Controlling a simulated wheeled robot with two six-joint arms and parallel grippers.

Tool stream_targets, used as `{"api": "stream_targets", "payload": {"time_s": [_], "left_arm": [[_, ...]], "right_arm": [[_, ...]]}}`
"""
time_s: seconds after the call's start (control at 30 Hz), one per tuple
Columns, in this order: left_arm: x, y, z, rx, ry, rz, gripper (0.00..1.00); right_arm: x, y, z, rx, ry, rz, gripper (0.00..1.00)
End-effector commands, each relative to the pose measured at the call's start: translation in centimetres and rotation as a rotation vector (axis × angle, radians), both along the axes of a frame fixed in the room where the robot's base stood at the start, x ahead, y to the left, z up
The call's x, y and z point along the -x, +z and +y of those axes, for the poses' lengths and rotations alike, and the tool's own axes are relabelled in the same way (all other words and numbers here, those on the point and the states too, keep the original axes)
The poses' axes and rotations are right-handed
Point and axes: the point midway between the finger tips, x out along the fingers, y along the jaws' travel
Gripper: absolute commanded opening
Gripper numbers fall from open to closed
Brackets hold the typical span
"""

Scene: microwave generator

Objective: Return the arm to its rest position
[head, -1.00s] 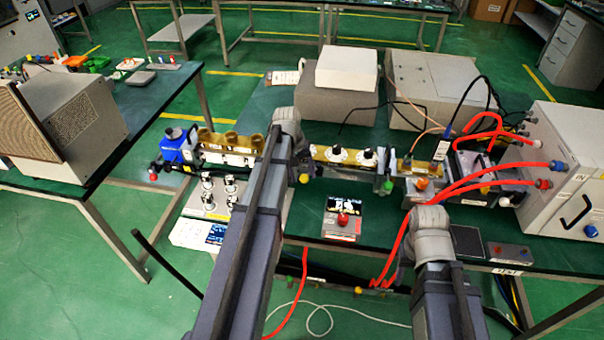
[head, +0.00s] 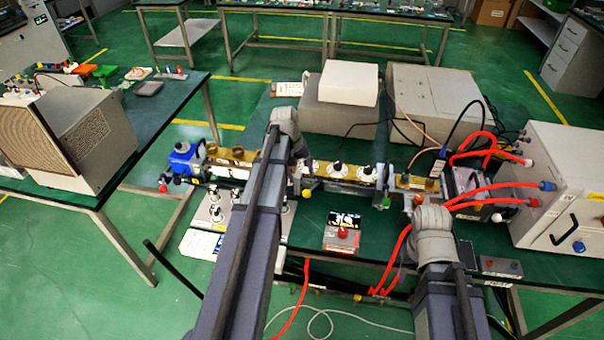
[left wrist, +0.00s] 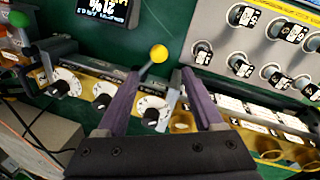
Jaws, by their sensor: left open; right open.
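My left arm reaches from the bottom of the head view to the brass waveguide bench (head: 405,181). Its open left gripper (head: 302,172) is partly hidden behind its own wrist. In the left wrist view the two purple-grey fingers of this gripper (left wrist: 158,74) stand apart over the bench. A yellow knob (left wrist: 159,53) shows by the gap between the tips, and a white dial (left wrist: 151,112) shows farther back between the fingers. Nothing is visibly gripped. My right arm (head: 434,238) reaches up to the table's front at the right; its gripper is hidden behind its wrist.
A small meter with a red knob (head: 343,233) stands between the arms. A multi-knob panel (head: 208,217) lies left of my left arm. Red cables (head: 484,196) run to a white cabinet (head: 560,185) at the right. Grey boxes (head: 437,99) stand behind the bench.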

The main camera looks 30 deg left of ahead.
Motion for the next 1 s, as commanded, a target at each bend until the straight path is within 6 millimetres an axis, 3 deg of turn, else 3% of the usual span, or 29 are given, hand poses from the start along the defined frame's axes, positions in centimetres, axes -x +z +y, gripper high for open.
{"api": "stream_targets", "payload": {"time_s": [0.43, 0.53, 0.67, 0.8, 1.0], "left_arm": [[0.0, -0.1, 0.0, 0.000, -0.001, 0.000, 0.69], [0.4, -0.1, -1.4, -0.006, -0.030, 0.005, 0.69], [2.4, -0.2, -7.1, -0.040, -0.157, 0.024, 0.69], [6.5, -0.4, -15.1, -0.102, -0.374, 0.053, 0.69], [13.2, -0.4, -23.5, -0.194, -0.665, 0.084, 0.69]], "right_arm": [[0.0, -0.1, 0.0, 0.000, 0.000, 0.000, 0.50], [0.0, -0.1, 0.0, 0.000, 0.000, 0.000, 0.50], [0.0, -0.1, 0.0, 0.000, 0.000, 0.000, 0.50], [0.0, -0.1, 0.0, 0.000, 0.000, 0.000, 0.50], [0.0, -0.1, 0.0, 0.000, 0.000, 0.000, 0.50]]}}
